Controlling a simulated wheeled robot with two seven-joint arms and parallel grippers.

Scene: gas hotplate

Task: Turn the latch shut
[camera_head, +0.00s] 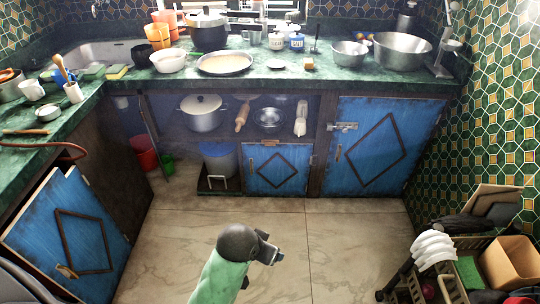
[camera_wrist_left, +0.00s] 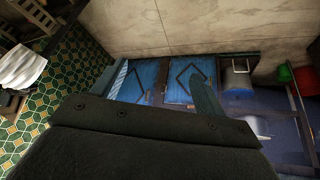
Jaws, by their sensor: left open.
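The metal latch (camera_head: 342,127) sits at the upper left edge of the right blue cabinet door (camera_head: 370,150), by the post between the two doors. It lies level across the door edge; whether it is engaged I cannot tell. My left gripper (camera_head: 271,247) is in the lower middle of the head view, over the floor, well in front of the cabinets and apart from the latch. It is open and appears empty. The left wrist view shows the blue doors (camera_wrist_left: 142,78) beyond the gripper's dark body; the latch is too small to make out there. My right gripper is out of view.
The tiled floor (camera_head: 350,250) before the cabinets is clear. Another blue door (camera_head: 75,235) is at left. The green counter (camera_head: 290,78) above holds pots and bowls.

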